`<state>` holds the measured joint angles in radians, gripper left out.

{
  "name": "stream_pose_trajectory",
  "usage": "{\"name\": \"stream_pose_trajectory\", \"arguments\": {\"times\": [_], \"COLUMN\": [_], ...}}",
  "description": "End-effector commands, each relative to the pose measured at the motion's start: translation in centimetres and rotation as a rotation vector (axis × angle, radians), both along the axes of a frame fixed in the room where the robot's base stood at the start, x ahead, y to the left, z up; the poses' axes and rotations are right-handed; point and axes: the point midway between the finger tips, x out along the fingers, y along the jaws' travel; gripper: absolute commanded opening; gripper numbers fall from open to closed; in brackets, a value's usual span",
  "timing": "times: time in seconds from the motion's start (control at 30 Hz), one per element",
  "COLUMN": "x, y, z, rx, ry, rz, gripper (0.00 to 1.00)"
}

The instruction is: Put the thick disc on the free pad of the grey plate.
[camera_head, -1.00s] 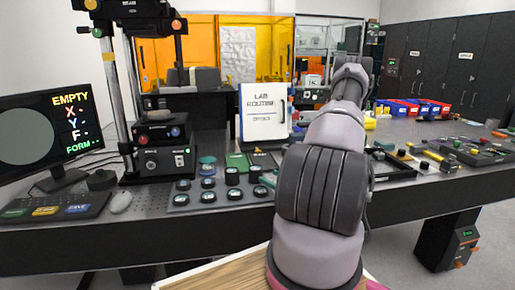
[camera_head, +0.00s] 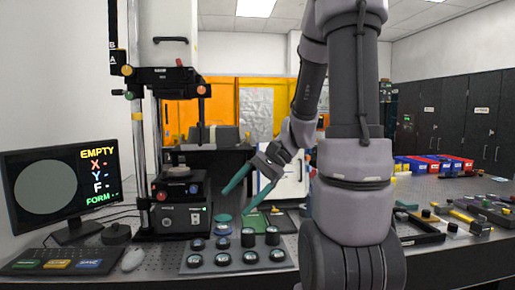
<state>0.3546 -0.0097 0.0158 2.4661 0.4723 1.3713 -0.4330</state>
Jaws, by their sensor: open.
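The grey plate (camera_head: 185,268) lies at the front of the bench in the head view. It carries several dark round pieces with pale tops in two rows. In the back row, a black disc (camera_head: 248,238) and the one to its right (camera_head: 272,236) look taller than the pieces to their left. I cannot tell for certain which is the thick disc, nor which pad is free. My gripper (camera_head: 238,202) has teal fingers spread apart and empty. It points down and left, above and behind the plate in the picture, apart from the discs.
A teal round piece (camera_head: 223,219) stands behind the plate, near a green item (camera_head: 255,222). The instrument (camera_head: 184,218) with its tall column stands to the left. A monitor (camera_head: 60,190) reads EMPTY. A white sign (camera_head: 292,182) is partly hidden behind my arm.

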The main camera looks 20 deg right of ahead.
Motion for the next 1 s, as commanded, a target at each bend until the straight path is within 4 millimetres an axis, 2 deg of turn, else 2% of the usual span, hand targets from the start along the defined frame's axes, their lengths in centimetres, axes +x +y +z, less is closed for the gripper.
{"name": "stream_pose_trajectory", "arguments": {"times": [0.1,0.3,0.5,0.6,0.73,1.0], "x": [-1.8,-3.6,-4.8,-5.1,-5.3,-5.2], "y": [0.1,-0.9,-1.8,-2.1,-2.2,-2.2], "z": [2.2,6.5,10.9,12.3,13.0,13.0], "rx": [-0.199,-0.496,-0.683,-0.727,-0.750,-0.750], "ry": [-0.136,-0.406,-0.654,-0.728,-0.764,-0.764], "rz": [0.097,0.183,0.195,0.189,0.185,0.185], "gripper": [0.81,0.81,0.81,0.81,0.81,0.81]}}
